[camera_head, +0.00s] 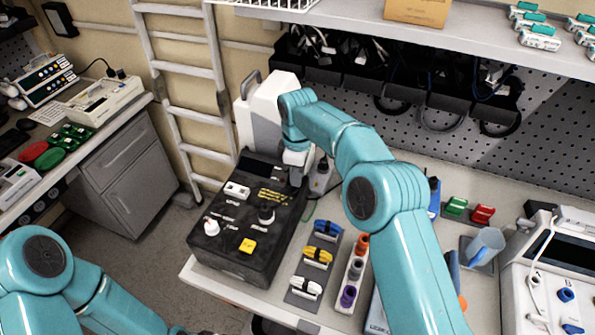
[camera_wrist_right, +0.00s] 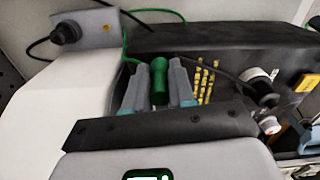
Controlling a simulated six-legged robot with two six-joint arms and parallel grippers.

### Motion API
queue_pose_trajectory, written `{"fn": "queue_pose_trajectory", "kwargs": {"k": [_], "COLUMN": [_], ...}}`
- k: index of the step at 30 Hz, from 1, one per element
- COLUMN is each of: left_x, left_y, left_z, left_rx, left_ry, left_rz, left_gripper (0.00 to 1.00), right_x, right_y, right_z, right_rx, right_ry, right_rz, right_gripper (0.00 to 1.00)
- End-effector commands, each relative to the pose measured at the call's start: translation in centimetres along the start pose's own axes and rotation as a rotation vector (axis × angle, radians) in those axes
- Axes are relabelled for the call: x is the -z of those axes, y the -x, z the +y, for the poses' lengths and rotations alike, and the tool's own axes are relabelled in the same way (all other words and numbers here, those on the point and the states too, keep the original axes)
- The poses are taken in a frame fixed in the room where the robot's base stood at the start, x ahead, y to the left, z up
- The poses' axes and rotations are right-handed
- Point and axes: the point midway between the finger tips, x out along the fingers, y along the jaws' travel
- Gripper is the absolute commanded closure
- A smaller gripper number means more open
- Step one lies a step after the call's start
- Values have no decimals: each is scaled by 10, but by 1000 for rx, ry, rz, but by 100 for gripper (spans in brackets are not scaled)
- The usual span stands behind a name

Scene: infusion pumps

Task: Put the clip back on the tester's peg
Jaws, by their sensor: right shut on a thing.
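The tester is a black box (camera_head: 237,225) with a white knob, a black knob and a yellow button, standing on the bench at centre left. My right gripper (camera_head: 296,172) is over its far right corner. In the right wrist view my right gripper (camera_wrist_right: 159,72) is shut on the green clip (camera_wrist_right: 160,92), which sits upright between the two fingers beside the black tester (camera_wrist_right: 215,42). A thin green lead runs from near the clip towards the upper left. I cannot tell which part is the peg or whether the clip touches it. My left gripper is out of view.
A small grey block with a black post (camera_head: 320,178) stands close to the gripper; a white device (camera_head: 262,118) is behind. Blue, yellow and white clips on a grey strip (camera_head: 300,298) and a holder with coloured pieces (camera_head: 352,272) are in front. A pegboard (camera_head: 535,130) backs the bench.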

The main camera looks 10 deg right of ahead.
Motion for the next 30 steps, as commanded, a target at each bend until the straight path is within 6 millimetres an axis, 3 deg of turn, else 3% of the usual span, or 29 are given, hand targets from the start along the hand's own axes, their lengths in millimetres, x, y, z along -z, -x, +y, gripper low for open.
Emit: {"fn": "queue_pose_trajectory", "kwargs": {"k": [12, 13, 15, 21, 22, 24, 30], "left_x": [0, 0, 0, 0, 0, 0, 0], "left_y": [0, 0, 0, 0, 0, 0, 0], "left_z": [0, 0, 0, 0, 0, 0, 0], "left_rx": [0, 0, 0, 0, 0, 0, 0], "left_ry": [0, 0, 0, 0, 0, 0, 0], "left_rz": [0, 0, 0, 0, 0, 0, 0], "left_gripper": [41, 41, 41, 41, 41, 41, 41], "right_x": [0, 0, 0, 0, 0, 0, 0], "right_y": [-2, -2, -2, -2, -2, -2, -2], "right_z": [0, 0, 0, 0, 0, 0, 0], "right_rx": [0, 0, 0, 0, 0, 0, 0], "right_ry": [0, 0, 0, 0, 0, 0, 0], "right_rz": [0, 0, 0, 0, 0, 0, 0], "right_gripper": [100, 70, 47, 46, 43, 21, 21]}}
